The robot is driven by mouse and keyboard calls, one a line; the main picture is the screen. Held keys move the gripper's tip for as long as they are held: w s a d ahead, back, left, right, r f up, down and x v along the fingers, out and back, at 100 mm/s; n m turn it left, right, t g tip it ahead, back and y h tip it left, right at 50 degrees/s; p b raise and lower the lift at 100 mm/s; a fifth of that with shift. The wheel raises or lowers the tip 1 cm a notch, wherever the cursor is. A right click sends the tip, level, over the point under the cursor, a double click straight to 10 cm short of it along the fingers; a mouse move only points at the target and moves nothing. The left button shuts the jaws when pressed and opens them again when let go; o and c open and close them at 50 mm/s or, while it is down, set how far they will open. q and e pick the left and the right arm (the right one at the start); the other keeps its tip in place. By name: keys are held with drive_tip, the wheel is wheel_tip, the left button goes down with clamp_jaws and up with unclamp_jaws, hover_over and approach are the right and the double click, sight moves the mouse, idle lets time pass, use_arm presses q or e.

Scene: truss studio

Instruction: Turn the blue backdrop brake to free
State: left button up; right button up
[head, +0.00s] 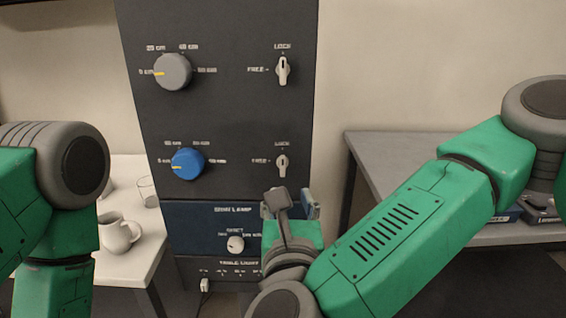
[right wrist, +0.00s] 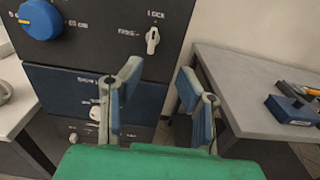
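The blue backdrop brake (head: 282,166) is a small white lever to the right of the blue knob (head: 187,164) on the dark panel. It points up toward LOCK, with FREE marked at its left. The brake also shows in the right wrist view (right wrist: 152,40), as does the blue knob (right wrist: 40,19). My right gripper (head: 293,204) is open and empty, just below the brake in the head view. In the right wrist view its two fingers (right wrist: 160,76) stand apart with the brake above the gap; they do not touch it. My left gripper is out of view.
Above are a grey knob (head: 173,71) and a similar lever (head: 283,69), also toward LOCK. A smaller white knob (head: 235,243) sits below. A white table with a pitcher (head: 118,233) is at left; a grey table (head: 400,150) with tools is at right.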

sight(281, 163)
drive_tip(key=w, duration=0.3)
drive_tip(key=w+a+p, duration=0.1)
drive_tip(key=w, duration=0.3)
drive_tip(key=w+a, duration=0.1)
drive_tip(key=w, duration=0.2)
drive_tip(key=shift+w+a, duration=0.15)
drive_tip(key=shift+a, duration=0.1)
drive_tip(key=shift+w+d, duration=0.95)
drive_tip(key=shift+w, duration=0.15)
drive_tip(key=shift+w+d+f, duration=0.1)
drive_tip(key=shift+w+d, duration=0.15)
drive_tip(key=shift+w, duration=0.05)
drive_tip(key=shift+a, duration=0.7)
clamp_jaws()
drive_tip(key=shift+s+a, duration=0.1)
drive_tip(key=shift+s, duration=0.05)
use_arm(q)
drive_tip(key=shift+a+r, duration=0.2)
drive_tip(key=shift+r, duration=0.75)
